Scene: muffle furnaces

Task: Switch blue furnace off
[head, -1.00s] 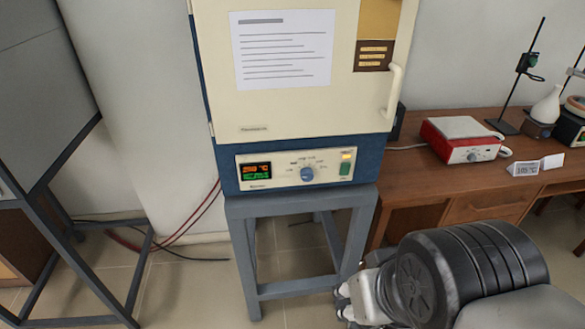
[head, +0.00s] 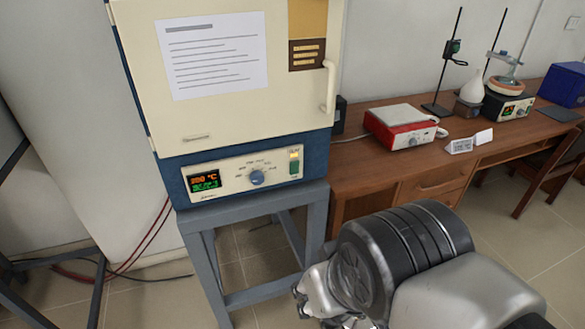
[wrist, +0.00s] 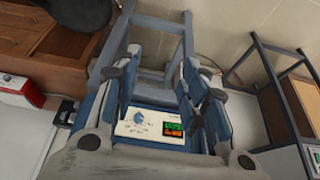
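The blue furnace (head: 170,176) has a cream door (head: 200,120) and stands on a grey metal stand. Its front panel carries a lit display (head: 204,181), a blue knob (head: 256,177) and a green switch (head: 294,168) under a glowing yellow lamp. The panel (wrist: 150,123) appears upside down between my fingers in the wrist view; I cannot make out the switch there. My gripper (wrist: 157,85) is open and empty, its fingers apart. In the head view my gripper (head: 308,297) is low, right of the stand, partly hidden by my wrist.
The grey stand (head: 312,215) is beside a wooden bench (head: 350,172) on the right. The bench holds a red-and-white hotplate (head: 400,128), a small sign (head: 468,143) and rod stands. Red and black cables lie on the floor at left.

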